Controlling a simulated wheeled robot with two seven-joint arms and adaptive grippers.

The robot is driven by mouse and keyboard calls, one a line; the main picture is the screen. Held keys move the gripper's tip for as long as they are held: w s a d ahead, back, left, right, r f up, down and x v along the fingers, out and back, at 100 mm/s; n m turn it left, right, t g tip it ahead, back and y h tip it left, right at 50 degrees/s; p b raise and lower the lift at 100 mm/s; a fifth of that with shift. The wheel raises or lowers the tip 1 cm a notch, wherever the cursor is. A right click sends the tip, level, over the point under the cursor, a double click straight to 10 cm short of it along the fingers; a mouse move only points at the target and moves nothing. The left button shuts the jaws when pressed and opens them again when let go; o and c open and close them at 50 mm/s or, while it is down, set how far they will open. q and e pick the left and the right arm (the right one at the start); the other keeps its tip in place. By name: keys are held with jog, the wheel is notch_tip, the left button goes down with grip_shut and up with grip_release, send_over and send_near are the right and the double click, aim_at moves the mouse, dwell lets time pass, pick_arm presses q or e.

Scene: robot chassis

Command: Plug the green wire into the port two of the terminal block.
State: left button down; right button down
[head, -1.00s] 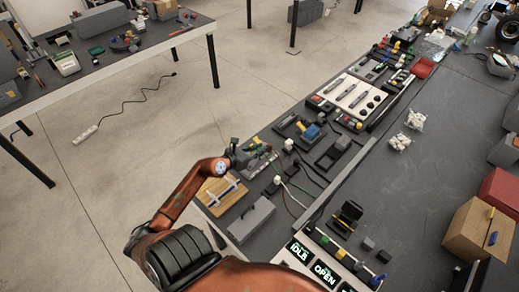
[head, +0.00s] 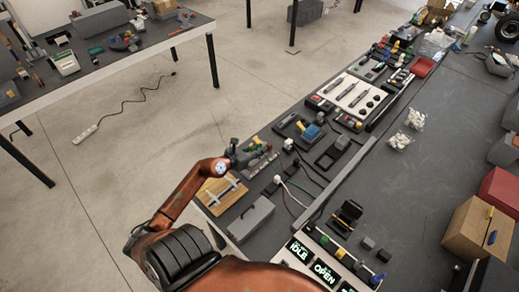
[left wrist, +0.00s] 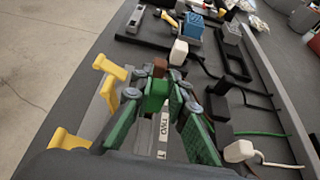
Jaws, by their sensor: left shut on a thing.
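In the left wrist view my left gripper (left wrist: 158,98) is shut on a small green piece (left wrist: 157,92), which looks like the green wire's plug end. Its green-lined fingers flank the piece. Just below shows the pale strip of the terminal block (left wrist: 164,130), with a "TWO" label. I cannot tell whether the plug end is inside a port. The green wire (left wrist: 265,135) shows at the right, near a white plug (left wrist: 240,151). In the head view the left gripper (head: 236,158) is over the terminal block (head: 262,163), partly hiding it. My right gripper is not in view.
Yellow pieces (left wrist: 110,66) stand left of the fingers. A white plug (left wrist: 179,52) and black cables lie beyond. In the head view a wooden board (head: 221,192) and grey box (head: 250,217) are nearby. A long grey rail (head: 345,180) borders the workspace; the table right of it has free room.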

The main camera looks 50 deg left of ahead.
pick_arm(q)
jog(key=shift+f+b, duration=0.85)
jog(key=shift+f, duration=0.35)
jog(key=c, duration=1.8)
grip_release()
jog(key=v, duration=1.2)
jog(key=shift+s, duration=0.1)
